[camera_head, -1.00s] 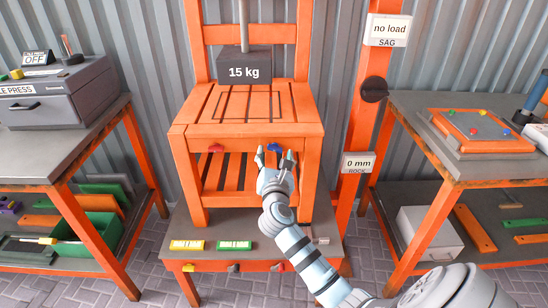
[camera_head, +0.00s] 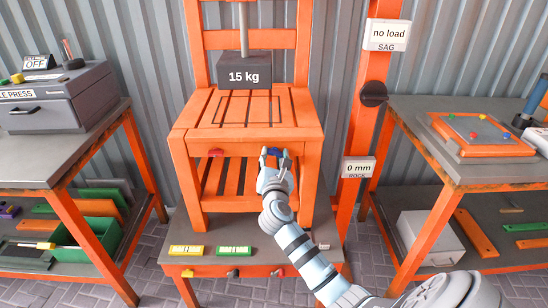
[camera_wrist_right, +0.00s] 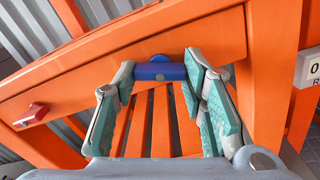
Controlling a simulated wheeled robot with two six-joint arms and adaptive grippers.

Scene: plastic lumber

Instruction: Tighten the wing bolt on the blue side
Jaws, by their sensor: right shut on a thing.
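The orange chair (camera_head: 235,138) stands on a low platform. The blue wing bolt (camera_wrist_right: 160,72) sits on the right part of its front rail, its wing lying about level in the right wrist view. My right gripper (camera_wrist_right: 161,75) is shut on it, one fingertip at each end of the wing. In the head view the right gripper (camera_head: 275,160) reaches up from below to the rail and partly hides the bolt. The red wing bolt (camera_head: 216,153) is on the left part of the same rail, tilted in the right wrist view. My left gripper is out of view.
A 15 kg block (camera_head: 244,73) hangs on a rod at the seat. A "0 mm" display (camera_head: 358,168) is on the orange post right of the chair. Side tables stand left (camera_head: 75,150) and right (camera_head: 455,180). Yellow (camera_head: 187,251) and green (camera_head: 235,251) levels lie on the platform.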

